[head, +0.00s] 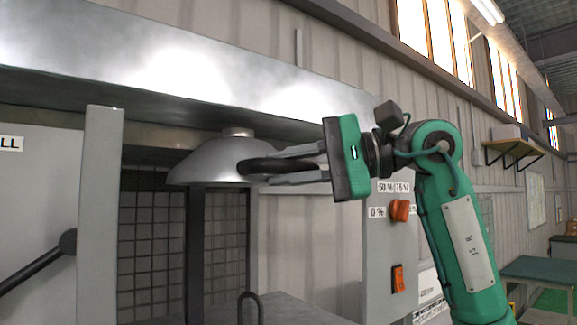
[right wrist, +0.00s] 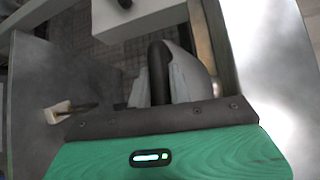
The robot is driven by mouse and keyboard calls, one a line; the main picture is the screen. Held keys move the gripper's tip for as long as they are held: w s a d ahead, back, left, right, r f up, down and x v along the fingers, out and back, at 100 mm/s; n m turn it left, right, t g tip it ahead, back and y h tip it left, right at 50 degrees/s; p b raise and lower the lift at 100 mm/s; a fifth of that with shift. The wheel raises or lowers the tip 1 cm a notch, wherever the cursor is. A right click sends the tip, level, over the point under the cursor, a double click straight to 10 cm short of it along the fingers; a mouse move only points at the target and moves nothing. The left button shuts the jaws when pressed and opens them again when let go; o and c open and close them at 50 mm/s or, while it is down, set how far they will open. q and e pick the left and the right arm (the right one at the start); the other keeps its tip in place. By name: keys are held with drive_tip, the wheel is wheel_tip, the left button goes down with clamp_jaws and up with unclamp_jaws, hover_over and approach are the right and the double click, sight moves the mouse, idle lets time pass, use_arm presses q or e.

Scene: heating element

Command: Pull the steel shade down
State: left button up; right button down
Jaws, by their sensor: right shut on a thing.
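The steel shade (head: 208,162) is a grey metal dome, hanging under a wide metal hood by a short round neck. Its rim is level and well above the bench below. A black curved handle (head: 262,165) sticks out from its right side; the handle also shows in the right wrist view (right wrist: 158,72). My right gripper (head: 270,168) reaches in from the right and is shut on this handle, one finger above it and one below. The exact contact is partly hidden by the fingers. My left gripper is not in view.
The metal hood (head: 180,65) spans above the shade. A grey post (head: 100,210) and a black lever (head: 40,262) stand at left. A control panel with an orange knob (head: 399,210) and an orange switch (head: 397,278) is below my right arm. A grey bench surface (head: 295,310) lies below.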

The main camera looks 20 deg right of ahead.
wheel_tip(320, 180, down, 13)
drive_tip(key=b, duration=0.9)
drive_tip(key=shift+a, duration=0.1)
drive_tip(key=c, duration=1.6)
unclamp_jaws()
drive_tip(key=shift+f, duration=0.1)
drive_tip(key=o, duration=0.3)
drive_tip(key=shift+w, duration=0.1)
